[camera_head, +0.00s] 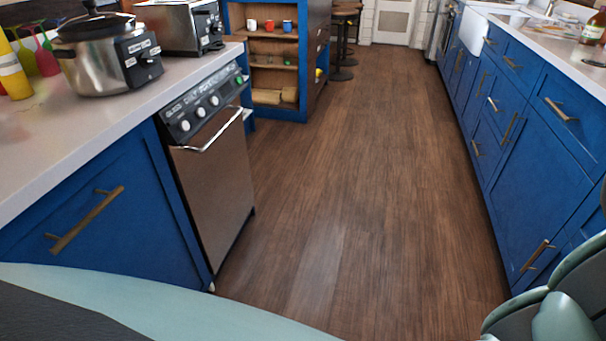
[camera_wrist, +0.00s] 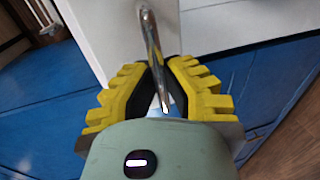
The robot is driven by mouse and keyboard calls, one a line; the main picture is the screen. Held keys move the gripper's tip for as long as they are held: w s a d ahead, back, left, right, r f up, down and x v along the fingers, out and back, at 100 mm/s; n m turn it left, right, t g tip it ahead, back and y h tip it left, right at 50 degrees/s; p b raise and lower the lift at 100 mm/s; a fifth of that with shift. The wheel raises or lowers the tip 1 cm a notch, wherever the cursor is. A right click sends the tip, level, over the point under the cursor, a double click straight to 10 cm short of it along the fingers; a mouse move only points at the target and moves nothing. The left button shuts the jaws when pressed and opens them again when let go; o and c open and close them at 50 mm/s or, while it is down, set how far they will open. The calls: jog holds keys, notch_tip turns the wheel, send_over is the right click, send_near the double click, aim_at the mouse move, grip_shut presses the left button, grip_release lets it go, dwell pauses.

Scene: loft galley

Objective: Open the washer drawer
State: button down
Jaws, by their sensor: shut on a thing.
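In the wrist view my gripper (camera_wrist: 157,80), with yellow ridged fingers, is shut on a shiny metal bar handle (camera_wrist: 151,38). The bar runs between the two fingers and stands out in front of a pale panel (camera_wrist: 98,35); its far mounting is partly out of view. In the head view an appliance with a dark knob panel, a steel front (camera_head: 213,175) and a silver bar handle (camera_head: 213,132) stands at the left under the counter. It looks shut. My gripper is not visible there, so I cannot tell whether the held handle belongs to this appliance.
Blue cabinets with brass handles (camera_head: 88,220) flank the appliance and line the right side (camera_head: 540,150). A pot (camera_head: 105,60) and a toaster (camera_head: 182,25) stand on the left counter. The wooden floor (camera_head: 350,170) between is clear. Stools (camera_head: 343,50) stand far back.

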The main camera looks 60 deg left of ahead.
jog(key=shift+s+a+f, duration=0.1)
jog(key=shift+s+a, duration=0.05)
jog(key=shift+a, duration=0.05)
jog(key=shift+d, duration=0.1)
jog(key=c, duration=1)
grip_release()
jog(key=shift+d, duration=0.1)
